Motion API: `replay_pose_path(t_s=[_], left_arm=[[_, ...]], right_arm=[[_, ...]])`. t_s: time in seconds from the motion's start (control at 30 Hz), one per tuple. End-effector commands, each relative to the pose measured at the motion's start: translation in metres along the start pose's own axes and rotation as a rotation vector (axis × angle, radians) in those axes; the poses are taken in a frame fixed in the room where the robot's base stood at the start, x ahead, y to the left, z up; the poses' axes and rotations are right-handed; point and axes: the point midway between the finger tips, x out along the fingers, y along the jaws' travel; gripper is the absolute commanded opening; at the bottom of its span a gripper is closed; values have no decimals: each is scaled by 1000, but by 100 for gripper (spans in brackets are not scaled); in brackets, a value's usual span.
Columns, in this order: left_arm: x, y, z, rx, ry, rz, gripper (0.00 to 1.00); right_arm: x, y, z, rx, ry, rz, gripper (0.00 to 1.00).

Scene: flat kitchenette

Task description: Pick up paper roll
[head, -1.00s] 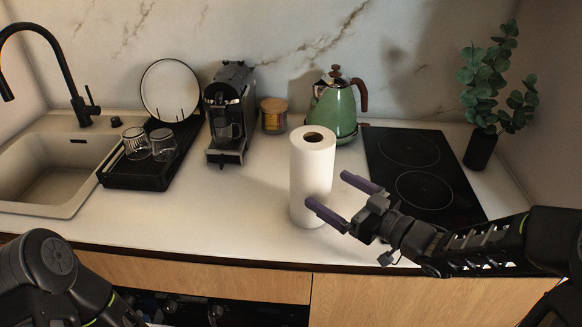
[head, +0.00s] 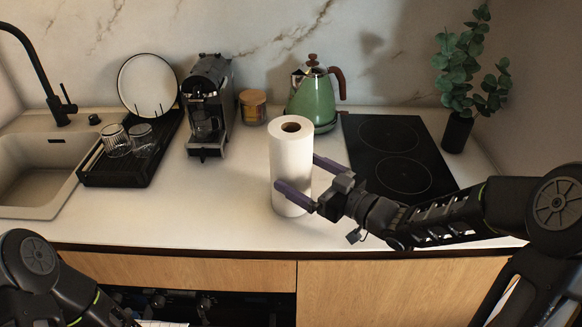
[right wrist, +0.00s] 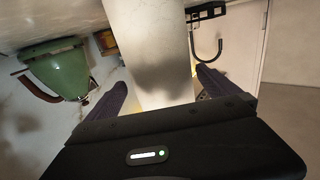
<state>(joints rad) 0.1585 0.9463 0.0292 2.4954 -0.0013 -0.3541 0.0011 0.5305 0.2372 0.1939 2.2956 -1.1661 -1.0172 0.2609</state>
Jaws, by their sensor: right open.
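The white paper roll (head: 290,150) stands upright on the counter, in the middle of the head view. My right gripper (head: 300,178) comes in from the right and is open. Its purple fingers reach to the roll, one in front of it and one at its far right side. In the right wrist view the roll (right wrist: 150,50) fills the space between the two open fingers (right wrist: 155,95). I cannot tell whether the fingers touch it. My left arm shows at the lower left of the head view; its gripper is not in view.
A green kettle (head: 312,98) and a lidded jar (head: 253,107) stand behind the roll. A coffee machine (head: 207,105) and dish rack (head: 125,168) with glasses are to the left. A black hob (head: 395,160) lies right. The counter's front edge is near the roll.

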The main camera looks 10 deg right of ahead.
Motion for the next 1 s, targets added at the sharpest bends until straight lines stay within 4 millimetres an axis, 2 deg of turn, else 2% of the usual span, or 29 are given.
replay_pose_path(t_s=[0.2, 0.3, 0.9, 1.0], left_arm=[[-10, 4, 1, -1, -2, -2, 65], [-11, 4, 1, -2, -3, -3, 65], [-10, 3, 1, -2, -3, -3, 65], [-10, 3, 1, -2, -3, -3, 65]], right_arm=[[33, -3, -1, 2, 1, -3, 100], [40, -3, 0, 2, 0, -2, 100], [41, -3, 0, 0, 0, -1, 100], [41, -3, 0, 0, 0, -1, 93]])
